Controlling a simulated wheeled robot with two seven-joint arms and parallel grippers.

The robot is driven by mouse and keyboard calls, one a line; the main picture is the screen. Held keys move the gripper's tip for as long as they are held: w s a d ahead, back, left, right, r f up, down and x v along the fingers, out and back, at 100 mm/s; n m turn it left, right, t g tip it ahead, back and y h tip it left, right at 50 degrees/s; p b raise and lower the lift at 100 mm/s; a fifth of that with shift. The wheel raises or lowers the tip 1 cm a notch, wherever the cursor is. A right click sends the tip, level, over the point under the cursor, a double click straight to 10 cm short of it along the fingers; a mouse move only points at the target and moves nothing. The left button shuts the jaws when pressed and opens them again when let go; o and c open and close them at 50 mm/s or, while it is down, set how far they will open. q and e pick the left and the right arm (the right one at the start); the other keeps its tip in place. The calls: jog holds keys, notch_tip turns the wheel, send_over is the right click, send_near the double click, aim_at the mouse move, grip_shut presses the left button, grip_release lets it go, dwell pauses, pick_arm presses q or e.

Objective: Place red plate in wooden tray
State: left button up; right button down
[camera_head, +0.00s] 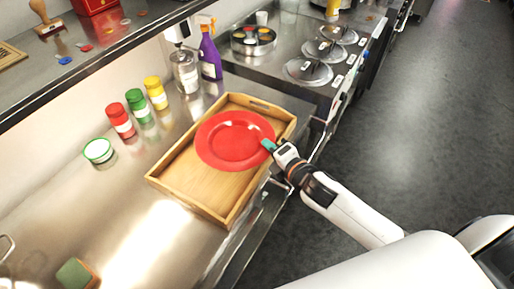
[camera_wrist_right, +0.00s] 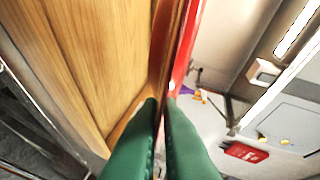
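The red plate (camera_head: 232,140) is a round dish over the far half of the wooden tray (camera_head: 190,189) in the head view. My right gripper (camera_head: 270,146) has green fingertips and is shut on the plate's right rim, near the tray's right wall. In the right wrist view the plate (camera_wrist_right: 183,55) is a thin red edge between the two green fingers (camera_wrist_right: 163,112), with the tray (camera_wrist_right: 85,60) wood beside it. I cannot tell whether the plate touches the tray floor. The near part of the tray is bare. My left gripper is not in view.
A sponge (camera_head: 75,274) lies near left. The steel counter's near middle is clear.

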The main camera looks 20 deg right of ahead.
notch_tip(320, 180, down, 6)
jog(key=shift+f, duration=0.15)
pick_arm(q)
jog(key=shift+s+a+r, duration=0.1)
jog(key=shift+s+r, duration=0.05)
pick_arm(e)
jog(key=shift+f, duration=0.15)
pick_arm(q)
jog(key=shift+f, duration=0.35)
pick_arm(e)
jog(key=shift+f, duration=0.55)
jog(key=c, duration=1.9)
grip_release()
jog(key=shift+s+f, duration=0.1)
jog(key=shift+f, duration=0.1)
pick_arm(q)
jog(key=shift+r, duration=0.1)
pick_arm(e)
jog(key=shift+r, duration=0.1)
